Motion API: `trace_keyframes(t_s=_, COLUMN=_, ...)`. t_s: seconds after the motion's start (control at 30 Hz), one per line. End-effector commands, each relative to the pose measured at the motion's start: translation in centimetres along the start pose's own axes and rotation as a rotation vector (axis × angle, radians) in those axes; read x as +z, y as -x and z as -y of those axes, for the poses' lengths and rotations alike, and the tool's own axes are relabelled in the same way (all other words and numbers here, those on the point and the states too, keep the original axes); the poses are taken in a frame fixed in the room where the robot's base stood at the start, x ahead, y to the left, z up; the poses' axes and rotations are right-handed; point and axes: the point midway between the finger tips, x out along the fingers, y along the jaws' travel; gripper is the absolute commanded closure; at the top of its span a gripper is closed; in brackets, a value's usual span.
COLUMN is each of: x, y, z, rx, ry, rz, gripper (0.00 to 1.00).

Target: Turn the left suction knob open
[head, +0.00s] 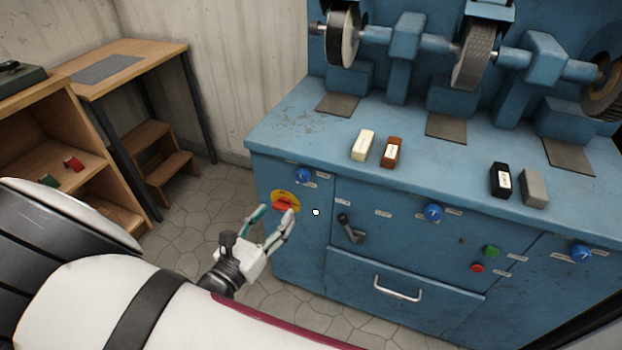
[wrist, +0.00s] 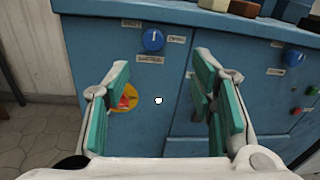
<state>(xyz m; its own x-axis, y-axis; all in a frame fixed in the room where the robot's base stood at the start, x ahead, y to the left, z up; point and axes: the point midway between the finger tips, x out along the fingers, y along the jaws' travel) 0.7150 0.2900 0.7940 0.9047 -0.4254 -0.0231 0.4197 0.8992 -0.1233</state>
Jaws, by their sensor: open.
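The left blue knob (head: 303,174) is on the upper left of the blue machine's front panel, with small labels around it. It also shows in the wrist view (wrist: 152,40), above and between my fingers. Its setting is too small to read. My gripper (head: 275,215) is open and empty, in front of the panel and lower than the knob, not touching it. In the wrist view my gripper (wrist: 160,88) shows teal pads spread wide. A red switch on a yellow disc (head: 285,203) sits below the knob, partly covered by my fingers.
More blue knobs (head: 433,212) (head: 581,253) sit to the right. A dark lever handle (head: 350,228), a drawer handle (head: 397,289), and green (head: 491,251) and red (head: 477,268) buttons are also on the front. Bars (head: 363,145) lie on the top. A wooden bench (head: 125,65) stands left.

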Motion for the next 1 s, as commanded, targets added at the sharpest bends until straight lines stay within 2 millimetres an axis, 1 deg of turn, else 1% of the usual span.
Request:
trace_keyframes(t_s=0.03, x=-0.8, y=0.3, z=-0.6, rx=0.025, ry=0.020, rz=0.017, gripper=0.49)
trace_keyframes(t_s=0.13, x=-1.1, y=0.5, z=-1.1, rx=0.049, ry=0.036, rz=0.031, gripper=0.49)
trace_keyframes(t_s=0.27, x=-1.1, y=-0.5, z=-1.2, rx=0.049, ry=0.037, rz=0.033, gripper=0.49)
trace_keyframes(t_s=0.37, x=-1.0, y=-2.1, z=-1.2, rx=0.047, ry=0.036, rz=0.033, gripper=0.49)
trace_keyframes(t_s=0.7, x=-0.9, y=-8.8, z=-1.5, rx=0.045, ry=0.035, rz=0.031, gripper=0.49)
trace_keyframes(t_s=0.9, x=-0.8, y=-11.7, z=-1.6, rx=0.046, ry=0.035, rz=0.031, gripper=0.49)
trace_keyframes(t_s=1.0, x=-0.8, y=-12.5, z=-1.7, rx=0.048, ry=0.035, rz=0.030, gripper=0.49)
